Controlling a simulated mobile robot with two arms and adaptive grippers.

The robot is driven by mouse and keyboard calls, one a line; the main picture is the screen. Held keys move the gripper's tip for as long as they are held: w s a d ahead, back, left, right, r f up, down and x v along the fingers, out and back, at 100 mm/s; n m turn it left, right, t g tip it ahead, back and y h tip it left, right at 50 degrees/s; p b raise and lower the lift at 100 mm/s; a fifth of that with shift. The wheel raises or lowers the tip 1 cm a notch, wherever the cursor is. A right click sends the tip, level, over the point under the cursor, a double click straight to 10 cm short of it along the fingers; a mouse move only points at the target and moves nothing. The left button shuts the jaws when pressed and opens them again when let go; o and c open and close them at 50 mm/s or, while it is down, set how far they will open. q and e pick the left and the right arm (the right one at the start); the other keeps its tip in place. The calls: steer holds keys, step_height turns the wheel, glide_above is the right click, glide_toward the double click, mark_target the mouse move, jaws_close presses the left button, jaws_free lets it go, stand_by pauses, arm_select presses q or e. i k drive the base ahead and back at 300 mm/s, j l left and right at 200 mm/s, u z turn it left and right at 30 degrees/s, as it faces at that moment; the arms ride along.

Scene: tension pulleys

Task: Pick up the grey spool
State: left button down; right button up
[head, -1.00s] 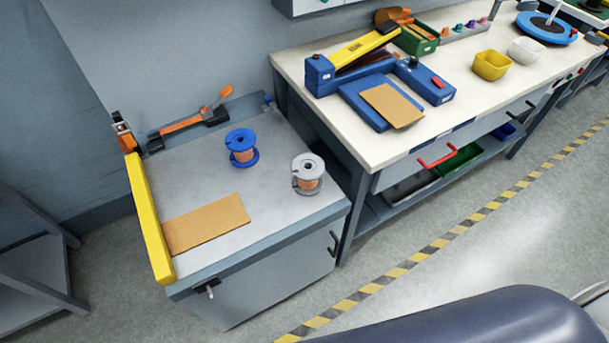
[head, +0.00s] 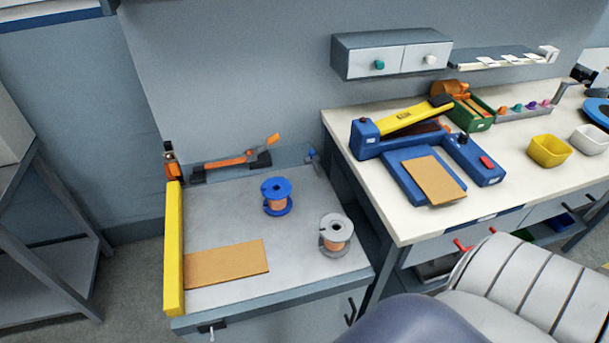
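The grey spool (head: 336,233) stands upright on the right part of the grey cabinet top (head: 222,215), near its right edge. It has grey flanges and a copper-coloured winding. A blue spool (head: 276,196) of the same shape stands behind it and to its left, apart from it. Neither gripper shows in the head view. A dark, rounded part and a pale, ribbed part of my own body fill the lower right. Nothing touches the grey spool.
A tan board (head: 227,264) lies at the cabinet's front left, beside a yellow bar (head: 174,250). An orange-handled tool (head: 240,158) lies at the back edge. The workbench (head: 395,212) on the right carries a blue machine (head: 425,165) and a yellow bowl (head: 548,151).

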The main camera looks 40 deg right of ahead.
mark_target(339, 228)
steer(key=k+l+u, duration=0.35)
steer(key=l, duration=0.4)
steer(key=k+l+u, duration=0.3)
steer(key=k+l, duration=0.15)
steer(key=l, duration=0.2)
steer(key=k+l+u, duration=0.35)
steer(key=k+l, duration=0.1)
steer(key=l, duration=0.1)
